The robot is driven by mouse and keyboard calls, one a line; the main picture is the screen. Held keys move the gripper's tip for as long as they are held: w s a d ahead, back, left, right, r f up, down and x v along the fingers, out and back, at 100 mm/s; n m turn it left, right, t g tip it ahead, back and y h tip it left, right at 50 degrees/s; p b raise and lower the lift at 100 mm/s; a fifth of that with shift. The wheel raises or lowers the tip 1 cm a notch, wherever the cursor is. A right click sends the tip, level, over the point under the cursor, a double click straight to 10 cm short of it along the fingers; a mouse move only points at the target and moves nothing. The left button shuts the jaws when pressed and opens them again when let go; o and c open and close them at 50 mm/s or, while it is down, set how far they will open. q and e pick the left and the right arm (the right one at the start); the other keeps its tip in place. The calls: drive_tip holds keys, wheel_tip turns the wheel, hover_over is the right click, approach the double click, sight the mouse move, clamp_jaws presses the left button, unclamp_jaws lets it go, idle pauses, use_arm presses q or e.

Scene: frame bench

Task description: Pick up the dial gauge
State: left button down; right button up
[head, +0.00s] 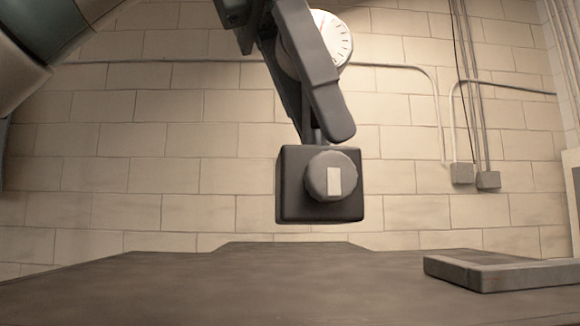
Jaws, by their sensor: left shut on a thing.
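The dial gauge has a round white dial face (330,38) with black tick marks, partly covered by my gripper's finger. A thin stem runs down from it to a dark square base (291,205) with a round grey knob on its front. My left gripper (322,118) comes in from the top, shut on the dial gauge around its upper part. The gauge hangs upright in the air, its base above the table top. My right gripper is not in view.
The dark table top (200,290) is broad and mostly clear. A flat grey frame (490,279) lies at its right side. Behind is a pale block wall (150,180) with conduits and small boxes (462,173).

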use_arm(q)
drive_tip(key=shift+s+d+r, duration=0.3)
drive_tip(key=shift+s+r, duration=0.15)
drive_tip(key=shift+s, duration=0.15)
drive_tip(key=shift+s+d+r, duration=0.25)
drive_tip(key=shift+s+r, duration=0.15)
drive_tip(key=shift+s, duration=0.2)
